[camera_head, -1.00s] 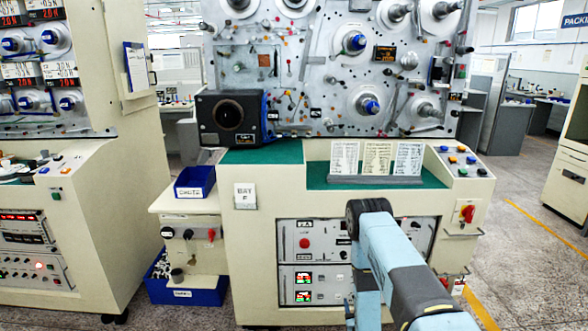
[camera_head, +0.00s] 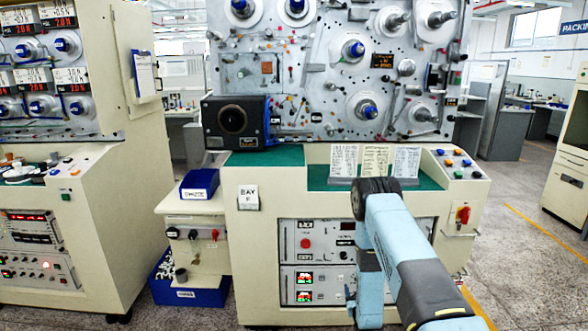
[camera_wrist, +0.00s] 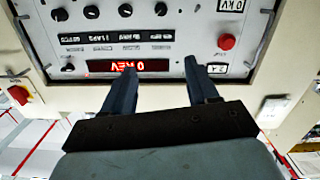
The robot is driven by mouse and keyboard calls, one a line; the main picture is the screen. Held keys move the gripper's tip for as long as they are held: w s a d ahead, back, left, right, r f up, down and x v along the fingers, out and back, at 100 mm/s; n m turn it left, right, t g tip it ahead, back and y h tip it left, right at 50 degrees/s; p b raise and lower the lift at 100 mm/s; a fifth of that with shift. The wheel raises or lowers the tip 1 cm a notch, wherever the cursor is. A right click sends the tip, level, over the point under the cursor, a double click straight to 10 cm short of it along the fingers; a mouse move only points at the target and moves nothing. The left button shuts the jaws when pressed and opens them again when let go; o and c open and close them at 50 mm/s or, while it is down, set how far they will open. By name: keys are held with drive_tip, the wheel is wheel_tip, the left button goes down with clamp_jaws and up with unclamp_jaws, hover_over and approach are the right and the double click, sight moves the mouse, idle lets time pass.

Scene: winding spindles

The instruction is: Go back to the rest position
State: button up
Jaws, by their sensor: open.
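My gripper (camera_wrist: 157,75) shows in the wrist view with its two dark fingers apart and nothing between them. It faces the control panel (camera_wrist: 150,20) on the machine front, which appears upside down there with a red display (camera_wrist: 140,66) and a red button (camera_wrist: 226,42). In the head view my light-blue arm reaches up in front of the winding machine (camera_head: 258,235). The gripper itself is hidden in that view.
A side shelf with a blue bin (camera_head: 199,184) stands left of the machine, and another blue bin (camera_head: 190,298) is on the floor below. A red switch (camera_head: 463,215) is on the right. Open floor (camera_head: 530,235) lies to the right.

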drive_tip(key=w+r+m+g, duration=0.1)
drive_tip(key=w+r+g, duration=0.1)
drive_tip(key=r, duration=1.3)
drive_tip(key=w+r+g, duration=0.2)
drive_tip(key=r, duration=1.2)
drive_tip(key=s+r+g, duration=0.4)
drive_tip(key=s+r, duration=1.7)
drive_tip(key=s, duration=0.1)
drive_tip(key=s+r+g, duration=0.1)
drive_tip(key=s+r, duration=0.1)
drive_tip(key=s, duration=0.9)
drive_tip(key=s+r+g, duration=0.2)
drive_tip(key=s, duration=0.9)
drive_tip(key=shift+d+r+m, duration=0.15)
drive_tip(key=shift+d+m, duration=0.05)
drive_tip(key=shift+m, duration=0.2)
